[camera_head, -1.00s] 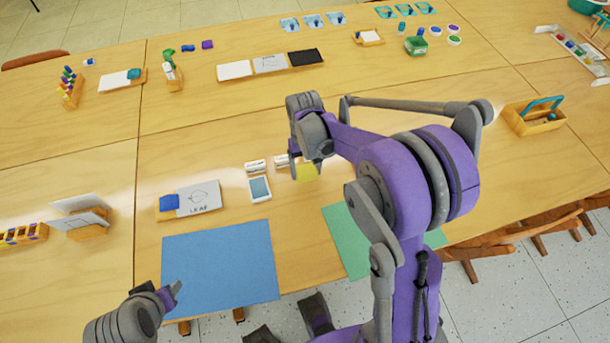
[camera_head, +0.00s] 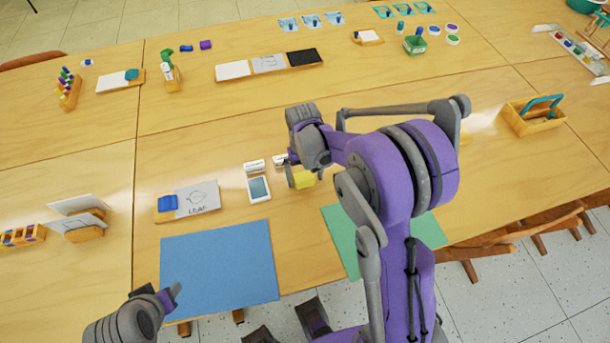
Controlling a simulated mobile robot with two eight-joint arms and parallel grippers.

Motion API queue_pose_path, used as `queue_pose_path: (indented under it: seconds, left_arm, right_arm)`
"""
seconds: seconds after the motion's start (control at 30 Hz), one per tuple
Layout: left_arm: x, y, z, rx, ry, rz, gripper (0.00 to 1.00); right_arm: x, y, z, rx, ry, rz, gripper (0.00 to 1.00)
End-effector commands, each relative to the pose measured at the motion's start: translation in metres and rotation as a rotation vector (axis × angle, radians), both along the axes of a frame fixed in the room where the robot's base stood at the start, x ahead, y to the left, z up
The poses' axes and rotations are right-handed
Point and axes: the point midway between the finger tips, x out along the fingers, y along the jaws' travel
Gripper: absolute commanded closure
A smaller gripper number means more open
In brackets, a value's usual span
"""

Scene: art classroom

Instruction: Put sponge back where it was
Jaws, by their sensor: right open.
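A yellow sponge (camera_head: 304,180) is on the table, right of a white device with a blue-grey screen (camera_head: 259,188). My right gripper (camera_head: 303,173) is directly over it, pointing down, with its fingers apart. One finger shows at the sponge's left side; the arm partly hides the sponge's upper and right parts, so I cannot tell whether the fingers touch it. My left gripper (camera_head: 174,292) is low at the left, over the near-left corner of the blue mat (camera_head: 222,262). Its finger opening cannot be made out.
Small white blocks (camera_head: 254,167) lie behind the device. A leaf card (camera_head: 198,199) is at the left. A green mat (camera_head: 345,240) lies nearer than the sponge, partly behind my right arm. A wooden caddy (camera_head: 533,118) stands at the right. Bare table surrounds these.

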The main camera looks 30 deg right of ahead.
Motion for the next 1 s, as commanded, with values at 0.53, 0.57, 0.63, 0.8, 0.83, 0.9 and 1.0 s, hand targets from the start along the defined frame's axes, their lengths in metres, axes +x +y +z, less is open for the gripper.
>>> queue_pose_path:
  seconds: [0.53, 0.57, 0.63, 0.8, 0.83, 0.9, 1.0]
  left_arm:
    - [0.003, 0.0, 0.012, 0.0, -0.005, 0.0, 0.5]
    - [0.003, 0.0, 0.012, 0.0, -0.005, 0.0, 0.5]
    - [0.003, 0.0, 0.013, 0.0, -0.006, 0.0, 0.5]
    - [0.003, 0.0, 0.014, 0.0, -0.006, 0.0, 0.5]
    - [0.003, 0.0, 0.015, 0.0, -0.006, 0.0, 0.5]
    - [0.003, 0.0, 0.015, 0.0, -0.006, 0.0, 0.5]
    - [0.003, 0.0, 0.015, 0.0, -0.006, 0.0, 0.5]
  right_arm:
    - [0.009, -0.003, 0.087, 0.0, 0.0, -0.001, 0.0]
    - [0.01, -0.003, 0.093, 0.0, 0.0, -0.001, 0.0]
    - [0.012, -0.003, 0.104, 0.0, 0.0, -0.001, 0.0]
    - [0.013, -0.003, 0.12, 0.0, -0.001, 0.0, 0.0]
    - [0.012, -0.003, 0.122, -0.001, -0.004, 0.001, 0.0]
    - [0.007, 0.0, 0.127, -0.004, -0.019, 0.008, 0.0]
    - [-0.009, 0.01, 0.136, -0.011, -0.068, 0.03, 0.0]
